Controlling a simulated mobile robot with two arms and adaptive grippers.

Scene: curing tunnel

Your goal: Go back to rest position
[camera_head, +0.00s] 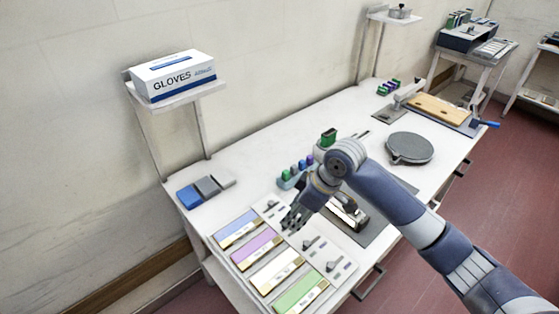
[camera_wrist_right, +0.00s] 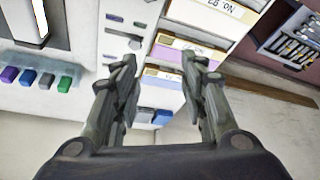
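My right gripper (camera_head: 292,217) hangs over the white workbench (camera_head: 262,150), above the white panel with small dark parts (camera_head: 312,244) and beside the labelled colour strips. In the right wrist view its two fingers (camera_wrist_right: 160,66) are spread apart with nothing between them, so it is open and empty. My right arm reaches in from the lower right across the bench. My left arm and gripper do not show in either view.
Blue, purple, white and green labelled strips (camera_head: 258,249) lie at the front left. Several coloured blocks (camera_head: 297,171) stand behind the gripper. A round grey plate (camera_head: 409,148) is to the right. A glove box (camera_head: 173,75) sits on a raised shelf.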

